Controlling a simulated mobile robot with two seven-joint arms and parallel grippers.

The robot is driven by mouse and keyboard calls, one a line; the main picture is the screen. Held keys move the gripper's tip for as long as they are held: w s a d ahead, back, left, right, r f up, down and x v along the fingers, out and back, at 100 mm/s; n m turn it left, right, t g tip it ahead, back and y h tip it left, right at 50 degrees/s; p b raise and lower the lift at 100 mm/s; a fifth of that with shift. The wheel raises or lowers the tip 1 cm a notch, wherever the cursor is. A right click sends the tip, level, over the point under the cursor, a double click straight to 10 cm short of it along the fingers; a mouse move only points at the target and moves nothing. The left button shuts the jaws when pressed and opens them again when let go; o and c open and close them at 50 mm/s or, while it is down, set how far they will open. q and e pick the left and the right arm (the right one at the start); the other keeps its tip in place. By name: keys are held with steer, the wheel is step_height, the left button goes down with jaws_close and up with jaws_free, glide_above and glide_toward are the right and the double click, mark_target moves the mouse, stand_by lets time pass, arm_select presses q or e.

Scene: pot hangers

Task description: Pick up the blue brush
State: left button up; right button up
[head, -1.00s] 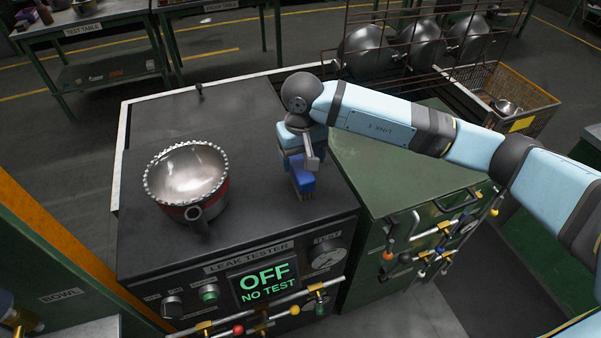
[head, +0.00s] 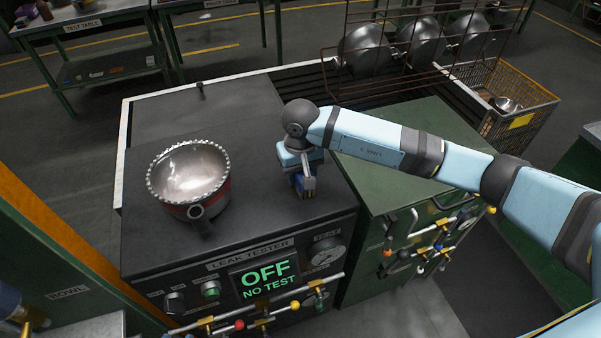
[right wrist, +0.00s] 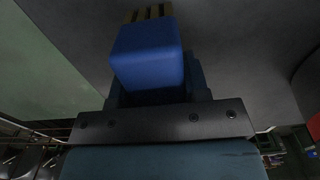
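The blue brush (head: 299,184) stands on the dark top of the leak tester (head: 238,215), near its right front edge, bristles showing low down. In the right wrist view the blue brush (right wrist: 148,55) fills the upper middle, with tan bristles at its far end. My right gripper (head: 307,180) is lowered right at the brush and hides much of it. In the right wrist view a grey bar of my right gripper (right wrist: 165,121) crosses in front of the brush. Whether the fingers are closed on it cannot be seen.
A steel pot (head: 190,176) with a toothed rim and red band stands left of the brush on the tester. A green cabinet (head: 385,195) adjoins at the right. A wire rack (head: 420,50) with hanging pots stands behind. The tester's back top is mostly clear.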

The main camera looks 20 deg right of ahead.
steer(key=shift+r, duration=0.45)
step_height(320, 180, up, 19)
steer(key=b, duration=0.2)
steer(key=shift+r, duration=0.1)
